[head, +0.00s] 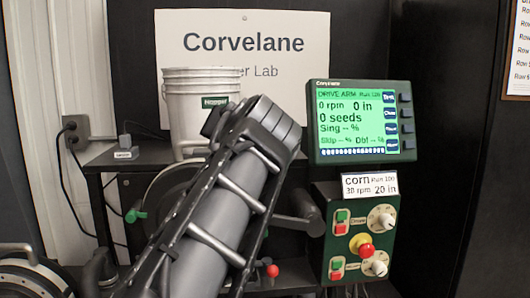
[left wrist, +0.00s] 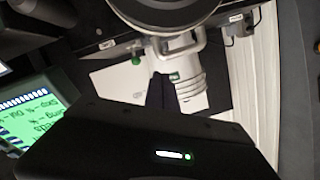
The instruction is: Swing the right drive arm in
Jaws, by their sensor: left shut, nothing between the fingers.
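In the head view my left arm covers the middle and hides much of the seed meter. My left gripper is hidden there; in the left wrist view it (left wrist: 158,84) is shut and empty. A red ball knob (head: 272,271) shows low, just right of my arm. A grey cylindrical part (head: 300,213) sticks out above it toward the control box; I cannot tell whether either belongs to the right drive arm. A green knob (head: 135,215) shows at left, beside a round meter housing (head: 165,190). A green knob (left wrist: 137,60) also shows in the left wrist view. My right gripper is not in view.
A white bucket (head: 190,95) stands on the dark shelf (head: 105,160). The monitor (head: 360,122), reading DRIVE ARM, 0 rpm and 0 seeds, stands right of my arm. Below it is a control box (head: 360,240) with buttons and knobs. Another round part (head: 25,280) is at bottom left.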

